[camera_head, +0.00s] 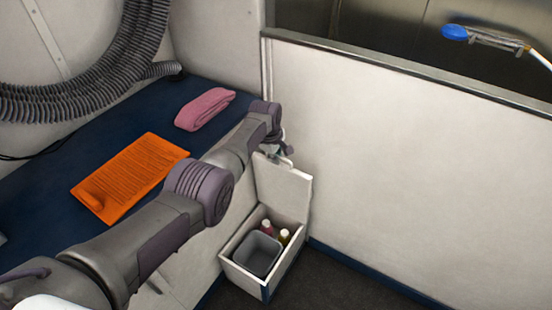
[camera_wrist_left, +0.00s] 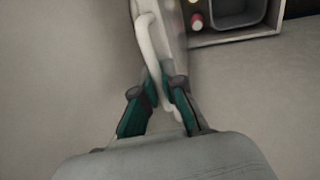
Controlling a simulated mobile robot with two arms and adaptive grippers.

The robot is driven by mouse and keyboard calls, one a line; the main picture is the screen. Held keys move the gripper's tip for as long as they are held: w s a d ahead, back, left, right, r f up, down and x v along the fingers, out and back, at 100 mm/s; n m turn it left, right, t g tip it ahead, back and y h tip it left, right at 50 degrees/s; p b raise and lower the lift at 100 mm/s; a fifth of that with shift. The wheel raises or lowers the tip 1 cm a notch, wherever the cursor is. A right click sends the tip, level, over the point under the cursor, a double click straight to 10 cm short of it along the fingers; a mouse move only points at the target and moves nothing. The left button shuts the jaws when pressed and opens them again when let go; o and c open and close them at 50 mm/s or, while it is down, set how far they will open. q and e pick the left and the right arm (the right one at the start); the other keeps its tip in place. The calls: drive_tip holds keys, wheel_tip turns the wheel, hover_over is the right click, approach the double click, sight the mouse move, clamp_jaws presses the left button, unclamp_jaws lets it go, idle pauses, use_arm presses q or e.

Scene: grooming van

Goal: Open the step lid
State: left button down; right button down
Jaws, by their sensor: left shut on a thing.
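The step is a white box (camera_head: 240,268) on the floor at the end of the blue bench. Its white lid (camera_head: 283,189) stands raised, about upright, at the back of the box. A grey bin (camera_head: 256,257) and bottles with red and yellow caps show inside. My left gripper (camera_head: 284,152) is at the lid's top edge, partly hidden by its own wrist. In the left wrist view its fingers (camera_wrist_left: 168,98) are shut around a pale curved handle (camera_wrist_left: 152,50) on the lid. My right gripper is in neither view.
A white partition (camera_head: 410,160) stands close to the right of the lid. A ribbed grey hose (camera_head: 110,75) hangs at the upper left. Dark floor (camera_head: 335,285) lies clear right of the box.

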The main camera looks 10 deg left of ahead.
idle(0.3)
use_arm(q)
drive_tip(key=c, duration=1.3)
unclamp_jaws()
drive_tip(key=shift+o, duration=0.2)
drive_tip(key=shift+r, duration=0.1)
drive_tip(key=shift+r, duration=0.45)
drive_tip(key=v, duration=1.1)
drive_tip(key=shift+s+a, duration=0.1)
